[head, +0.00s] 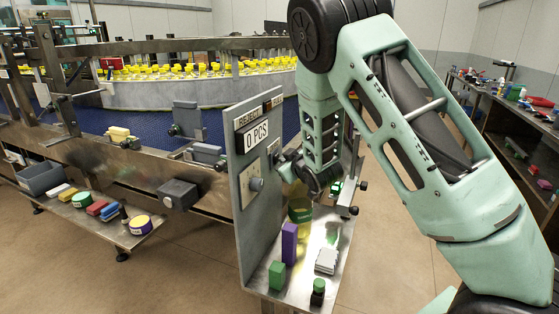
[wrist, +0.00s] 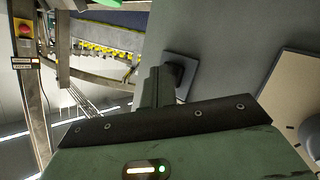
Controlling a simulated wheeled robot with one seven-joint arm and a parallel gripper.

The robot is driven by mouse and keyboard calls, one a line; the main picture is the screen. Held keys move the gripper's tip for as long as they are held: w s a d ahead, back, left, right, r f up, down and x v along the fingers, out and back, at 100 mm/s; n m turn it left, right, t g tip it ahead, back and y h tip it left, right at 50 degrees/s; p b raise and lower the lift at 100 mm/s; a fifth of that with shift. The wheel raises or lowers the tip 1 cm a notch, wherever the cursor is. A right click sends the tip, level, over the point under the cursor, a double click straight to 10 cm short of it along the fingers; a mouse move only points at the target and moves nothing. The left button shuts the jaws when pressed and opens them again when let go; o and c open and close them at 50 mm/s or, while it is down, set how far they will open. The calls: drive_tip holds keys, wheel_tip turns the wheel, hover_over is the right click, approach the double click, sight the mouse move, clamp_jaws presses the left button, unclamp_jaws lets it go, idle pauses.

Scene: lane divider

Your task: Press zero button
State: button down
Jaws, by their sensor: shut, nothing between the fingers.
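An upright grey panel (head: 247,225) carries a counter display (head: 256,134) reading "0 PCS", with a "REJECT" label above it. Below it is a plate with a round grey knob (head: 256,184). My gripper (head: 284,160) is close to the panel's face, right of the knob, partly hidden by my arm. In the wrist view my gripper (wrist: 160,82) is shut and empty. Its tips are at a square grey plate (wrist: 189,65) with a dark button-like part (wrist: 176,75). The fingers partly cover it, and I cannot tell whether they touch. No zero marking is legible.
A metal shelf (head: 275,298) below the panel holds a purple block (head: 289,243), a green block (head: 276,275) and other small items. A conveyor with yellow-capped bottles (head: 190,70) runs behind. A cluttered bench (head: 510,120) stands at right.

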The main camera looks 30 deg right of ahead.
drive_tip(key=shift+s+d, duration=0.55)
drive_tip(key=shift+s, duration=0.2)
drive_tip(key=shift+s+d+b, duration=0.45)
drive_tip(key=shift+s+d, duration=0.35)
drive_tip(key=shift+s, duration=0.2)
drive_tip(key=shift+s+d+b, duration=0.4)
drive_tip(key=shift+s+d, duration=0.35)
drive_tip(key=shift+s, duration=0.2)
